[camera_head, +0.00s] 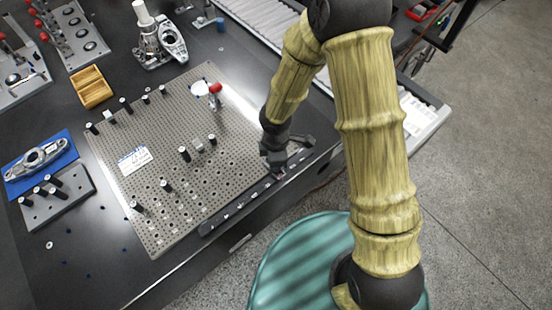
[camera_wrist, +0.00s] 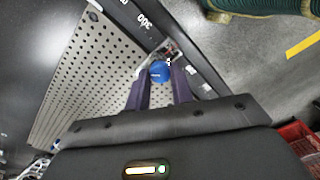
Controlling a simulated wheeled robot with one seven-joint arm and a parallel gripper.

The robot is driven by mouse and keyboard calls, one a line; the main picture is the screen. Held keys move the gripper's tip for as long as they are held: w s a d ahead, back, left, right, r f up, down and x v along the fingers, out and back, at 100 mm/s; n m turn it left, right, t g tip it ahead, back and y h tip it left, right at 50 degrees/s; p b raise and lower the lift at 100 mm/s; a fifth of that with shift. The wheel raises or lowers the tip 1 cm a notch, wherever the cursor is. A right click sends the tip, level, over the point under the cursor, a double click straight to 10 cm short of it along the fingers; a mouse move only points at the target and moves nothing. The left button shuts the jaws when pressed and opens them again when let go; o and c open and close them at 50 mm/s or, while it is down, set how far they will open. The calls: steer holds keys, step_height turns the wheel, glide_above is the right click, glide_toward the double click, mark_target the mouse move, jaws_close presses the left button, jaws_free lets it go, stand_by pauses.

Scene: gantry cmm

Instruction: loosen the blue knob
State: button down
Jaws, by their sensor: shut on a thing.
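The blue knob (camera_wrist: 160,72) shows in the wrist view between the tips of my gripper (camera_wrist: 162,82), near the corner of the perforated plate. My gripper is shut on the knob, with one dark finger on each side of it. In the head view my gripper (camera_head: 277,170) is at the plate's right front edge, over the dark rail. The knob itself is hidden there by my gripper. A small metal part sits just beyond the knob in the wrist view.
The perforated plate (camera_head: 180,130) carries several black-topped posts and a red-tipped clamp (camera_head: 214,89). A dark marked rail (camera_head: 237,207) runs along its front edge. A wooden box (camera_head: 92,88) and a blue mat (camera_head: 22,165) with a metal part are at left.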

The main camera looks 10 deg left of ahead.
steer(key=c, duration=1.2)
jaws_free()
